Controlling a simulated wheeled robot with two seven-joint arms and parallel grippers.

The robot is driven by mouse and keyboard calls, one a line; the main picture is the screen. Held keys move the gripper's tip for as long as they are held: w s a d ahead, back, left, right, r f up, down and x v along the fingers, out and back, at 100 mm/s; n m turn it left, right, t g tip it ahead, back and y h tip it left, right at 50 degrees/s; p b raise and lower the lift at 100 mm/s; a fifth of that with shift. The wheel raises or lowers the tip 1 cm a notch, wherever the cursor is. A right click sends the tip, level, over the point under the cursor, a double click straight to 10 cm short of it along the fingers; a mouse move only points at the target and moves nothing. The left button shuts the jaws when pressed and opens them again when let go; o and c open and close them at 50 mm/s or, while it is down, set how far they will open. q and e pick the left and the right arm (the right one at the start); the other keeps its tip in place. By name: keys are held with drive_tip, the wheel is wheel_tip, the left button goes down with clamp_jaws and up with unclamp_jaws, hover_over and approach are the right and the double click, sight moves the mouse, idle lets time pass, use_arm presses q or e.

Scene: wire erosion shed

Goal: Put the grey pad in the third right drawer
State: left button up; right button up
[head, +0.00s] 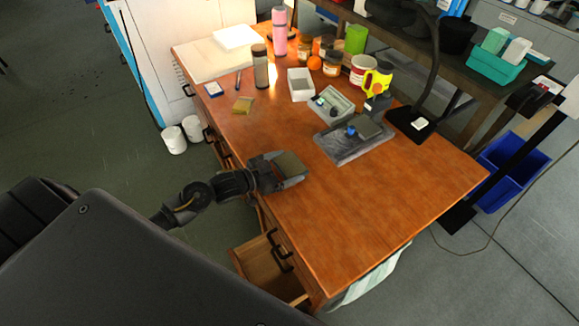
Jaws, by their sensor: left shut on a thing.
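My left gripper (294,176) is over the front edge of the wooden desk (390,205). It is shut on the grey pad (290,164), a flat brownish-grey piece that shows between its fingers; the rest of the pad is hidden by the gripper. An open drawer (262,270) sticks out low at the desk's right front, nearer the camera than the gripper. Its visible inside is bare wood. I cannot tell for sure which drawer in the stack it is. Dark handles (279,252) of the drawer fronts show above it. My right gripper is not in view.
A grey stand with a tray (345,149), a white box (301,84), jars and a pink bottle (279,32) occupy the back of the desk. The desk's near right part is clear. A blue bin (508,165) stands right.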

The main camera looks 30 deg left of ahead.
use_arm(q)
drive_tip(key=shift+w+d+f+p, duration=0.2)
drive_tip(key=shift+w+p, duration=0.05)
drive_tip(key=shift+w, duration=0.15)
drive_tip(key=shift+w+d+f+p, duration=0.2)
drive_tip(key=shift+w+p, duration=0.05)
drive_tip(key=shift+w, duration=0.1)
drive_tip(key=shift+f, duration=0.1)
drive_tip(key=shift+f, duration=0.2)
drive_tip(key=o, duration=0.9)
drive_tip(key=shift+s, duration=0.1)
